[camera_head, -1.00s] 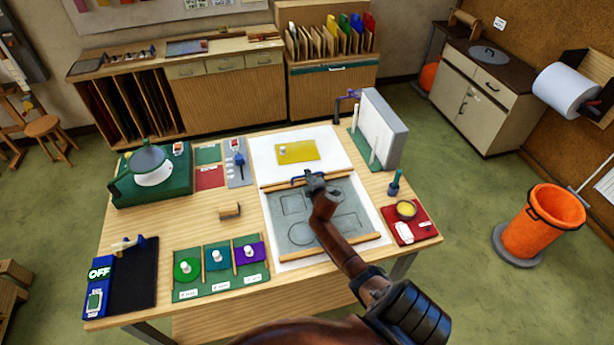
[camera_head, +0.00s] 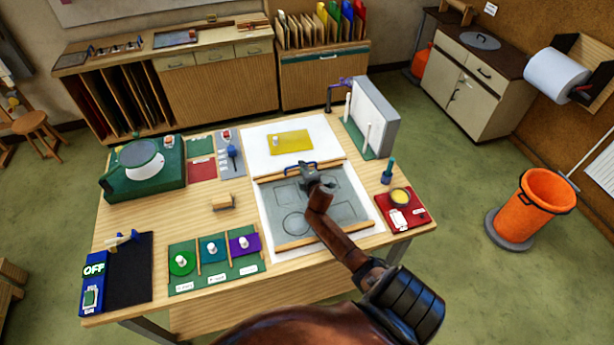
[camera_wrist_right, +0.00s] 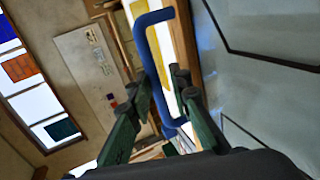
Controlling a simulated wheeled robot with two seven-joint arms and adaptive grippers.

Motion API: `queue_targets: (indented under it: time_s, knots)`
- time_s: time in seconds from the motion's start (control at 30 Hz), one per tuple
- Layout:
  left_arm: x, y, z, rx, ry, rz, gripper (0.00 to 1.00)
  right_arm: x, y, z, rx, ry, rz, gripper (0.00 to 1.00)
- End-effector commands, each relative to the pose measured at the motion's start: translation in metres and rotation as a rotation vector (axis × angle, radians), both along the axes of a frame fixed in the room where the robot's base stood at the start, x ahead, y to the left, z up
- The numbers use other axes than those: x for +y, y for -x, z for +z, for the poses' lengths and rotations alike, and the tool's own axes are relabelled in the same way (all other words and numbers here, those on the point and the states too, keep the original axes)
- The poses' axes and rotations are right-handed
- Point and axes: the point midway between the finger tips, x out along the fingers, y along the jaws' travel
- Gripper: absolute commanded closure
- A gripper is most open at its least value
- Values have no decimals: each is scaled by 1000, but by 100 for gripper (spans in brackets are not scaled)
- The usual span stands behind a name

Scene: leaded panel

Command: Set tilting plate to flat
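The grey tilting plate (camera_head: 335,207) lies in the right part of the table, with outlined shapes on its face. I cannot tell its exact slope. Its blue handle (camera_head: 300,166) is at its far edge and shows large in the right wrist view (camera_wrist_right: 152,60). My right gripper (camera_head: 315,182) is at this handle. In the wrist view its green fingers (camera_wrist_right: 160,88) stand on either side of the handle's bar, with a gap on the right side, so they look open around it. My left gripper is not in view.
A white board with a yellow sheet (camera_head: 290,142) lies beyond the plate. A grey upright block (camera_head: 376,115) stands at the back right. A red tray (camera_head: 418,220) is right of the plate. Green, teal and purple pieces (camera_head: 213,250) lie front left.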

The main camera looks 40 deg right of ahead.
Motion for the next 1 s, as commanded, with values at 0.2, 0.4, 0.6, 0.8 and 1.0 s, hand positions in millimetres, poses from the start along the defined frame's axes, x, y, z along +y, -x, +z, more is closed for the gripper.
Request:
queue_targets:
  time_s: [0.2,0.4,0.6,0.8,1.0]
  knots:
    - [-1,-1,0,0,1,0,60,17,32,11,3,0,3,84]
    - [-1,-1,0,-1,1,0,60,32,61,24,3,0,3,84]
    - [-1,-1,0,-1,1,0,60,41,79,32,2,0,1,84]
    - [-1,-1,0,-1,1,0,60,44,84,34,3,-1,1,84]
    - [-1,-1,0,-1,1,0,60,44,84,35,3,-1,1,84]
